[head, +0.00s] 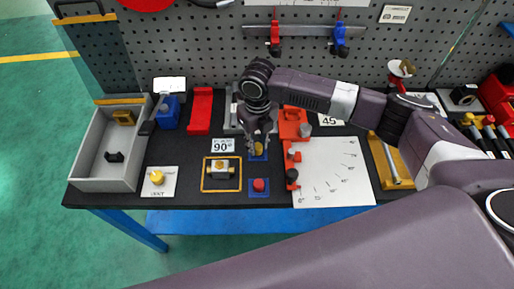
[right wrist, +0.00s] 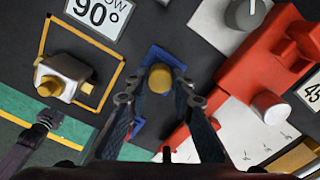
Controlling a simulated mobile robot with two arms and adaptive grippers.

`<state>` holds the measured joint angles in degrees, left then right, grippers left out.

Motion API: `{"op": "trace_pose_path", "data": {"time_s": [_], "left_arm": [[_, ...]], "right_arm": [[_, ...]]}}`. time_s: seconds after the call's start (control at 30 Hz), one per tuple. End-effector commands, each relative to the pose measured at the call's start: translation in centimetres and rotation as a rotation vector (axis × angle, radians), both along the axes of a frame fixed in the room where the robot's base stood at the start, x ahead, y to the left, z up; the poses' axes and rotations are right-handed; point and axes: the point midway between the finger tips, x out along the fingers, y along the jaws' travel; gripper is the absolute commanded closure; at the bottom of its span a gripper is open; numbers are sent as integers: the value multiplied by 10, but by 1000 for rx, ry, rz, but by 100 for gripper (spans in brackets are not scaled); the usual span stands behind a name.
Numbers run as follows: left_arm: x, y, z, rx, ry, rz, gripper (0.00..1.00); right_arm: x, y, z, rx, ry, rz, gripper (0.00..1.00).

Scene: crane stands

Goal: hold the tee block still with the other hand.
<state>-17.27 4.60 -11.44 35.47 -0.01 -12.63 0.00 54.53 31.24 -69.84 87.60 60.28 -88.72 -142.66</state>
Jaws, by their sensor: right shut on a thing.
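The tee block (head: 221,168) is a pale block with a brass-yellow end, lying inside a yellow square outline on the dark bench. It also shows at the left of the right wrist view (right wrist: 62,78), with nothing gripping it. My right gripper (head: 257,148) is to the right of the block, pointing down. In the right wrist view its fingers (right wrist: 162,84) are shut on a yellow plug (right wrist: 159,78) over a blue pad (right wrist: 166,60). Whether the plug touches the pad is hard to tell.
A 90° sign (head: 222,145) lies behind the yellow outline. A red plug (head: 259,185) sits on another blue pad in front. A red fixture (head: 292,165) and a white angle sheet (head: 335,175) are at right. A grey tray (head: 103,180) stands at left.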

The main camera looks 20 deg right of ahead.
Motion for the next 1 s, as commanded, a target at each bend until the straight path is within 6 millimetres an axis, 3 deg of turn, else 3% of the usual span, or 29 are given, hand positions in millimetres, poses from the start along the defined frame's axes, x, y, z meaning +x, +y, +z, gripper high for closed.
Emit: {"op": "trace_pose_path", "data": {"time_s": [0.53,1.0], "left_arm": [[2,0,31,-1,-3,0,51],[3,-1,33,-1,-4,0,51]], "right_arm": [[0,0,29,0,0,0,100],[0,0,34,1,-2,-19,100]]}}
